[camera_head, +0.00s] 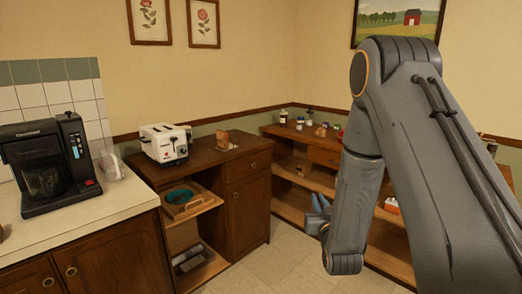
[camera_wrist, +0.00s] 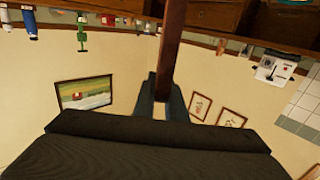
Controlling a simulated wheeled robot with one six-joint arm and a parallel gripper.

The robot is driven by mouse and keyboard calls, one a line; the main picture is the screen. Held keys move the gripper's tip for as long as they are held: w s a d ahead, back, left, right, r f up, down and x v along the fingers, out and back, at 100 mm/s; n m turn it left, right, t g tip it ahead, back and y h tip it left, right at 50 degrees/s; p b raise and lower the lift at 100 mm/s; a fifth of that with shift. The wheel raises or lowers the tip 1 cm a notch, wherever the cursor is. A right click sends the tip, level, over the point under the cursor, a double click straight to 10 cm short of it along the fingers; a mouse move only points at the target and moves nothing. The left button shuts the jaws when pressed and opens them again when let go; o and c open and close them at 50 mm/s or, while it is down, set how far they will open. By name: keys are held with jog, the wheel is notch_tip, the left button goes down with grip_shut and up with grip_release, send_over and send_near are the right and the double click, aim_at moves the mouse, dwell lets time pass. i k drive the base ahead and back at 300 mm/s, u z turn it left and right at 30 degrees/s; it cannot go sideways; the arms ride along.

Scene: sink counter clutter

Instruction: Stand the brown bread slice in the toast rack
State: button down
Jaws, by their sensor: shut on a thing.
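My gripper (camera_head: 318,215) is raised in front of the shelves at the right of the head view, its fingers partly hidden by my arm. In the wrist view my gripper (camera_wrist: 160,100) is shut on a dark brown flat thing seen edge-on, which looks like the brown bread slice (camera_wrist: 172,45). The slice cannot be made out in the head view. A tan, slice-shaped thing (camera_head: 222,140) stands on the wooden cabinet right of the toaster. I cannot tell whether a toast rack is around it; no rack is clear in either view.
A white toaster (camera_head: 165,144) stands on the wooden cabinet (camera_head: 205,160). A black coffee maker (camera_head: 50,165) is on the pale counter at left. A teal dish (camera_head: 180,197) sits on the open shelf. Jars (camera_head: 300,123) line the right shelf unit. Floor between is clear.

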aim_at(231, 146)
jog(key=z, duration=0.55)
jog(key=i, duration=1.1)
jog(key=u, duration=0.55)
jog(key=i, duration=0.6)
jog(key=u, duration=0.7)
